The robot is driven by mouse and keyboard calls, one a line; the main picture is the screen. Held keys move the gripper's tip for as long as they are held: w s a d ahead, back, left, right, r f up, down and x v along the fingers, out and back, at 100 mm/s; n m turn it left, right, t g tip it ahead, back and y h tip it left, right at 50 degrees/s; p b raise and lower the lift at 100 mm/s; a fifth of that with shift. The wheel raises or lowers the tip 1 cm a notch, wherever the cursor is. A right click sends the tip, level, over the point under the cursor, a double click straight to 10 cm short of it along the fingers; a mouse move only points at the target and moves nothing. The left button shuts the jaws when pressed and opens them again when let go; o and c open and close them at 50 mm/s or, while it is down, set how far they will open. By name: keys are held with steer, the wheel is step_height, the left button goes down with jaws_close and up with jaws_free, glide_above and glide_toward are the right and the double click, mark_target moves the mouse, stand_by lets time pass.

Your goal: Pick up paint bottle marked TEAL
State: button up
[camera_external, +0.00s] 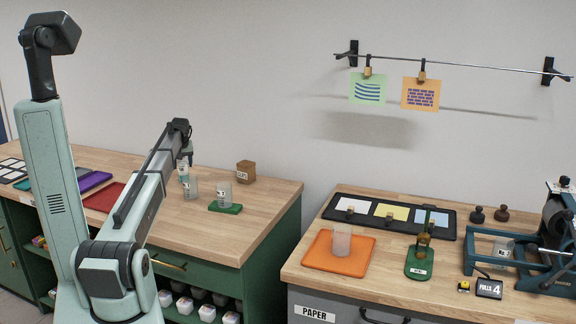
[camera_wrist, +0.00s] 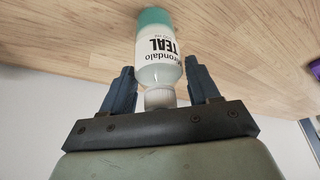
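The paint bottle marked TEAL (camera_wrist: 162,48) has a white cap, a white label and a teal lower part. In the wrist view its cap points toward my gripper (camera_wrist: 160,92), and its base is against the wooden counter. The two dark fingers are apart, one on each side of the cap and upper bottle, with a small gap showing on each side. In the external view the bottle (camera_external: 183,174) is small, on the left counter just under my gripper (camera_external: 186,158), partly hidden by the arm.
A clear cup (camera_external: 192,188) stands close in front of the bottle. Another cup (camera_external: 223,191) is on a green base (camera_external: 225,208). A brown block (camera_external: 246,172) is behind. A red mat (camera_external: 103,196) and purple tray (camera_external: 94,181) lie left. The counter's front right is clear.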

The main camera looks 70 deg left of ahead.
steer(key=c, duration=0.7)
steer(key=shift+r, duration=0.1)
steer(key=shift+c, duration=0.2)
